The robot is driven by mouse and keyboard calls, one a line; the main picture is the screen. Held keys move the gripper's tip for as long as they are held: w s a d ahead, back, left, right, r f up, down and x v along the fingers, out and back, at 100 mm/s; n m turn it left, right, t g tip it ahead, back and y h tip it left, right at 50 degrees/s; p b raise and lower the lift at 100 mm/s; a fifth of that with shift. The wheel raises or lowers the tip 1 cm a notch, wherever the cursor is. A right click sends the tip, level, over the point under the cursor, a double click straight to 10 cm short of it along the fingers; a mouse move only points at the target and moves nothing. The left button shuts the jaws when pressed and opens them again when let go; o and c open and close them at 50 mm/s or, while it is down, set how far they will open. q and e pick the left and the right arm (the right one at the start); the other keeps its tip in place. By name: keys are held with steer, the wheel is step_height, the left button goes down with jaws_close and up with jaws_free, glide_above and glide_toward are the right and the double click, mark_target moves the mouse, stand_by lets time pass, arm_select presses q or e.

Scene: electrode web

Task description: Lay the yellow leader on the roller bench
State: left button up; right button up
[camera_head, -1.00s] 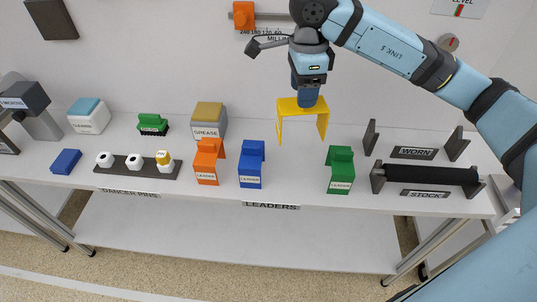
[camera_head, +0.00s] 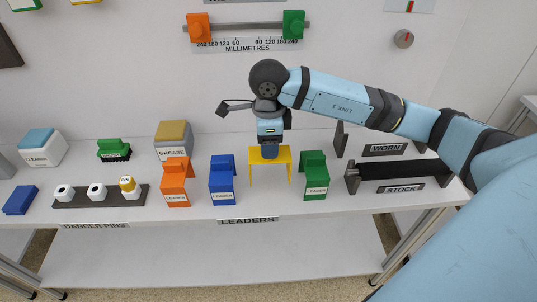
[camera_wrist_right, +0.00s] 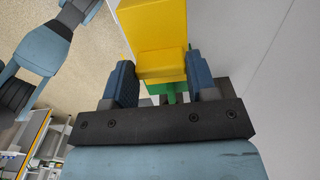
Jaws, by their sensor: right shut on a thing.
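The orange leader (camera_head: 176,183) stands left of the blue one. My left gripper is not in view.
A black roller (camera_head: 405,170) lies between brackets at the right, by the STOCK label (camera_head: 400,188) and WORN label (camera_head: 388,149). Grease (camera_head: 173,137), cleaner (camera_head: 40,147), a green brush (camera_head: 113,149) and a pin rack (camera_head: 75,202) stand left. A wall rail (camera_head: 245,26) holds sliders.

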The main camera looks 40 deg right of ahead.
mark_target(270, 162)
step_height(270, 162, down, 4)
steer(key=shift+f, duration=0.25)
steer(key=shift+f+b, duration=0.2)
steer(key=shift+b, duration=0.1)
steer(key=o, duration=1.2)
steer(key=shift+r, duration=0.1)
steer(key=shift+r, duration=0.1)
